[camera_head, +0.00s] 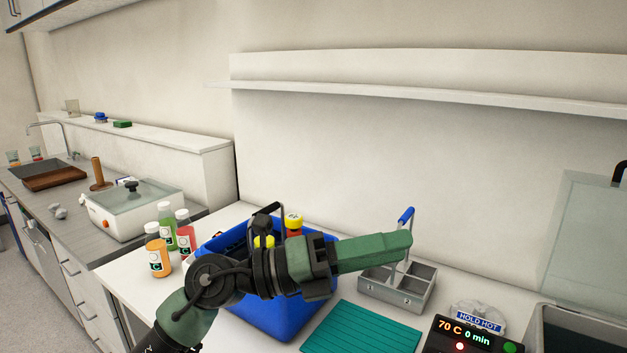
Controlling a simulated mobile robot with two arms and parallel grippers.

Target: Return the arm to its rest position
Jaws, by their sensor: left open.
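My left gripper (408,243) reaches in from the bottom left, and its green fingers point right. It is open, with nothing seen between the fingers. It hangs in front of a blue crate (280,322) and hides part of it. A bottle with a yellow cap (294,222) shows behind my arm at the crate. Orange (157,254), green (167,226) and red (186,236) juice bottles stand upright on the white counter to the left of the crate. My right gripper is out of view.
A grey divided caddy with a blue handle (398,284) stands just beyond my fingertips. A teal mat (362,332) lies in front of it. A heating unit with a display (470,338) is at the lower right. A white shelf (420,92) runs along the wall.

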